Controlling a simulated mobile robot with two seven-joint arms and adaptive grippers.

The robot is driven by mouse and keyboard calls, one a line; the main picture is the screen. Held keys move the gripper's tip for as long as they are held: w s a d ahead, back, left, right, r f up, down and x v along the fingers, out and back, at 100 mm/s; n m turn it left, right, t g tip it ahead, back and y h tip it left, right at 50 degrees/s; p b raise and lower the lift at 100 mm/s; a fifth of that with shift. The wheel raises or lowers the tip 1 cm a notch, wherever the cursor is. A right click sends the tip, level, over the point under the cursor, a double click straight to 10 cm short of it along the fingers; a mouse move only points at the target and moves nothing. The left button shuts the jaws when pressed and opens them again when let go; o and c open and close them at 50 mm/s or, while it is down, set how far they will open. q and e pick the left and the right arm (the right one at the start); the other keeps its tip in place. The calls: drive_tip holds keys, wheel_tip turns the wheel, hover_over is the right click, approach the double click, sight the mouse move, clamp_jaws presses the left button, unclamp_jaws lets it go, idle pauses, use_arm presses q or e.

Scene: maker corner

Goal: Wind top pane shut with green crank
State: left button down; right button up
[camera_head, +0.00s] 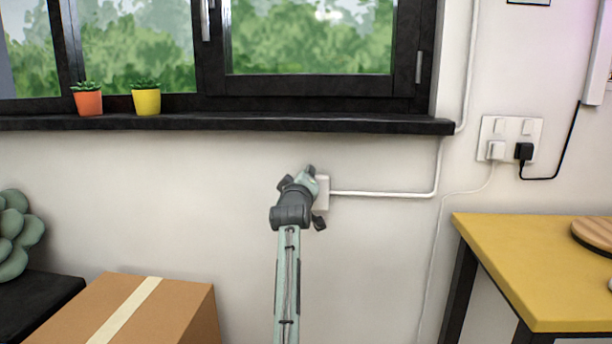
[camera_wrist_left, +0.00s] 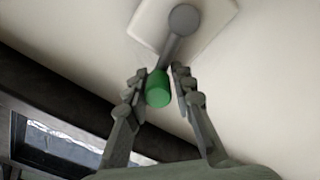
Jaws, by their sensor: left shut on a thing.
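The green crank handle (camera_wrist_left: 158,88) sits between the fingers of my left gripper (camera_wrist_left: 160,84) in the left wrist view, and the gripper is shut on it. The crank's grey arm (camera_wrist_left: 177,40) runs from the handle to a pivot on a white wall plate (camera_wrist_left: 218,22). In the head view my left gripper (camera_head: 306,192) is at the small white wall box (camera_head: 322,193) below the window, and hides the crank. The window's lower part (camera_head: 312,84) shows at the top of the head view; its upper part is cut off. My right gripper is out of view.
A black sill (camera_head: 250,122) juts out above my left gripper, with an orange pot (camera_head: 88,103) and a yellow pot (camera_head: 147,102) on it. A cardboard box (camera_head: 165,315) stands lower left, a yellow-topped table (camera_head: 520,250) at right. White conduit (camera_head: 385,193) runs right from the wall box.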

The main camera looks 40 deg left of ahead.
use_arm(q)
drive_tip(key=shift+w+d+r, duration=0.1)
drive_tip(key=shift+w+d, duration=0.05)
drive_tip(key=shift+d, duration=0.15)
drive_tip(key=c, duration=1.3)
unclamp_jaws()
drive_tip(key=shift+a, duration=0.1)
drive_tip(key=v, duration=0.7)
drive_tip(key=shift+s, duration=0.3)
